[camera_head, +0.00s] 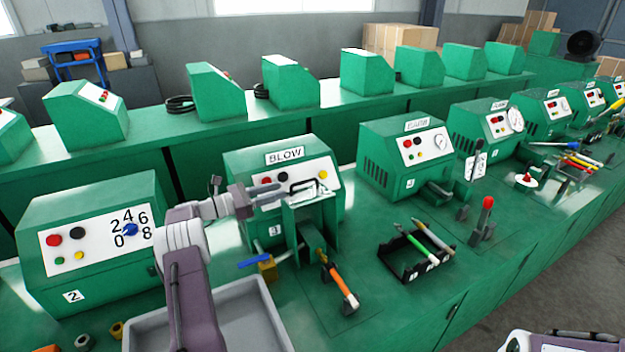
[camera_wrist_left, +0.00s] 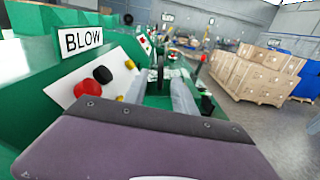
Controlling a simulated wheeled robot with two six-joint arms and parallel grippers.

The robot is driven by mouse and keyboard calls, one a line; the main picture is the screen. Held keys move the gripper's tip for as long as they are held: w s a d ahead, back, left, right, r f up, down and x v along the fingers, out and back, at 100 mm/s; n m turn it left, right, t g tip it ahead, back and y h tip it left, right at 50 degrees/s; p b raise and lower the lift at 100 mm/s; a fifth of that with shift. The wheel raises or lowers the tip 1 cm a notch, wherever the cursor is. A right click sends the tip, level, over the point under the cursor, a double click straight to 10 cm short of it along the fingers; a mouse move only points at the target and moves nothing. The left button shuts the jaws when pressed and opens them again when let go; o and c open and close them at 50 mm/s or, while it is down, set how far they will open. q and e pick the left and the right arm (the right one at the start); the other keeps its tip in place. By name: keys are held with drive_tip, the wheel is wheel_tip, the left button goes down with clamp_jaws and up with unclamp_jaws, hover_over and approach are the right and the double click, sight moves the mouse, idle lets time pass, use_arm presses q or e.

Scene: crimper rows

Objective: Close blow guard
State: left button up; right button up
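The BLOW machine (camera_head: 288,158) is a green box with a white panel of coloured buttons; its label also shows in the left wrist view (camera_wrist_left: 82,40). Its blow guard (camera_head: 310,197) is a pale see-through panel with a dark handle (camera_head: 300,186), at the machine's front above a green block. I cannot tell the guard's exact angle. My left gripper (camera_head: 268,195) is just left of the handle, in front of the button panel, its two fingers apart with nothing visible between them. Contact with the handle cannot be told.
A blue-handled valve (camera_head: 262,262) and an orange-handled tool (camera_head: 340,285) lie below the guard. A grey tray (camera_head: 268,312) is under my left arm. A black rack (camera_head: 410,270) holds pens to the right. Another machine (camera_head: 100,240) stands at left.

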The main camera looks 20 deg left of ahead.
sight(297, 184)
use_arm(q)
drive_tip(key=shift+w+d+r+p, duration=0.3)
drive_tip(key=shift+w+d+p, duration=0.1)
drive_tip(key=shift+w+d, duration=0.4)
drive_tip(key=x, duration=0.5)
drive_tip(key=shift+w+f+p, duration=0.15)
drive_tip(key=shift+w+p, duration=0.05)
drive_tip(key=shift+p, duration=0.2)
drive_tip(key=shift+w+d, duration=0.25)
use_arm(e)
drive_tip(key=shift+s+a+r, duration=0.1)
drive_tip(key=shift+s+r, duration=0.05)
drive_tip(key=shift+r, duration=0.35)
drive_tip(key=shift+s+a+r, duration=0.1)
drive_tip(key=shift+s+r, duration=0.05)
drive_tip(key=shift+r, duration=0.3)
use_arm(q)
clamp_jaws()
drive_tip(key=shift+d, duration=0.1)
use_arm(e)
drive_tip(key=shift+d, duration=0.1)
